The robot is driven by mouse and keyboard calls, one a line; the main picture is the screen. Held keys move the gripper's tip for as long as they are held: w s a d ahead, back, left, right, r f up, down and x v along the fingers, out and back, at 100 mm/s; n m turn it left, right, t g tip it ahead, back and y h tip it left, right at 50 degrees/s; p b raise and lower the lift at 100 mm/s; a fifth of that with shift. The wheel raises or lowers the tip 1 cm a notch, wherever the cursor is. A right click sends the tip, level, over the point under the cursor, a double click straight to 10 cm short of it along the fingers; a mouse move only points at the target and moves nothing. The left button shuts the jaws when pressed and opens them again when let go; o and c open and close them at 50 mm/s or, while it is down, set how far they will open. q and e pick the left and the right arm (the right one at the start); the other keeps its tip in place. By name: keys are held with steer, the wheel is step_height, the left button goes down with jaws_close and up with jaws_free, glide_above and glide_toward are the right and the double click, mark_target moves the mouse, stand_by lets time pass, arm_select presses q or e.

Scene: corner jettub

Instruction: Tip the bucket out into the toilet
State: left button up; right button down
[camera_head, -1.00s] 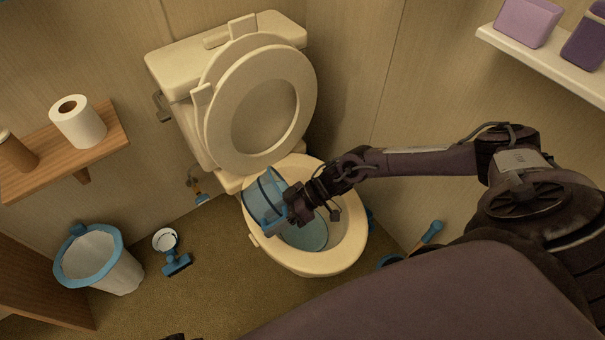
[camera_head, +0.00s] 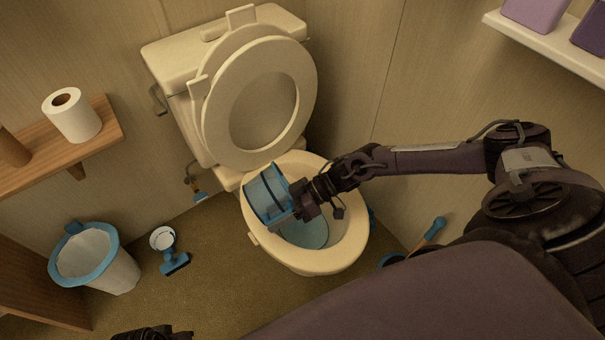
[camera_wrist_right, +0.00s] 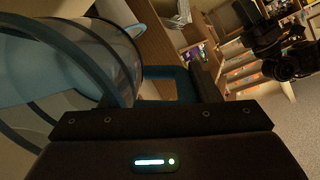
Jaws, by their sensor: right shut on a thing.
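The cream toilet (camera_head: 318,262) stands against the back wall with its lid and seat raised and bluish water (camera_head: 306,233) in the bowl. A blue bucket (camera_head: 265,196) is over the left part of the bowl, lying tilted on its side. My right gripper (camera_head: 296,204) is shut on the bucket at its right side. In the right wrist view the bucket (camera_wrist_right: 95,62) fills the upper left, see-through with blue bands, and a blue handle (camera_wrist_right: 168,84) sits between the fingers. Whether anything is inside the bucket cannot be told. A dark part of my left gripper (camera_head: 152,334) shows at the bottom edge; its fingers are unclear.
A wooden shelf (camera_head: 50,150) holds a paper roll (camera_head: 72,115). A blue-handled tool (camera_head: 432,232) is right of the toilet. A white shelf (camera_head: 550,48) is upper right.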

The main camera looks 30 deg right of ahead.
mark_target(289, 210)
steer(key=shift+s+d+f+y+b, duration=0.1)
steer(key=shift+d+f+y+b, duration=0.1)
steer(key=shift+d+y+b, duration=0.85)
arm_select(q)
steer(key=shift+w+d+r+m+t+h, duration=0.15)
steer(key=shift+d+r+t, duration=0.15)
steer(key=shift+d+r, duration=0.2)
steer(key=shift+w+d+r+m+t+h, duration=0.15)
steer(key=shift+d+r+t, duration=0.15)
steer(key=shift+d+r, duration=0.2)
arm_select(e)
steer(key=shift+d+r, duration=0.1)
steer(key=shift+d, duration=0.2)
arm_select(q)
steer(key=shift+d+b, duration=0.15)
steer(key=shift+b, duration=0.25)
arm_select(e)
steer(key=shift+d+r, duration=0.2)
